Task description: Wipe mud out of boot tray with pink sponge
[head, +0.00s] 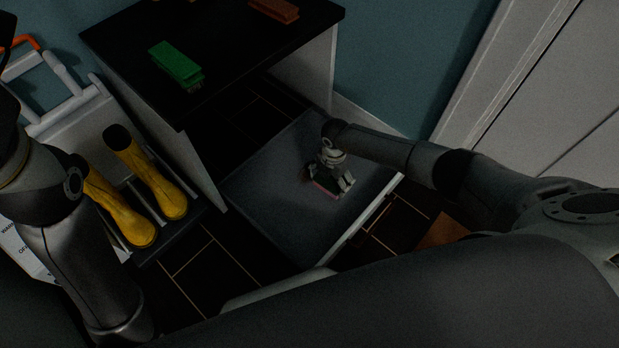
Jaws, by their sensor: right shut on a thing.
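The boot tray (262,205) is a dark grey flat tray with a pale rim on its right, lying low on the floor beside the black-topped cabinet. My right gripper (330,187) reaches down over the tray's right half and is shut on the pink sponge (322,188). The sponge shows only as a thin pink edge under the fingers, at or close to the tray surface; I cannot tell if it touches. No clear mud patch can be made out in the dim light. My left arm comes in at the left, but its gripper is not in view.
Yellow boots (153,190) stand at the left on a dark rack. A green brush-like block (176,64) and an orange-brown block (274,10) lie on the black cabinet top (225,50). A white cart-like frame (70,100) stands far left. A pale door (545,85) is at the right.

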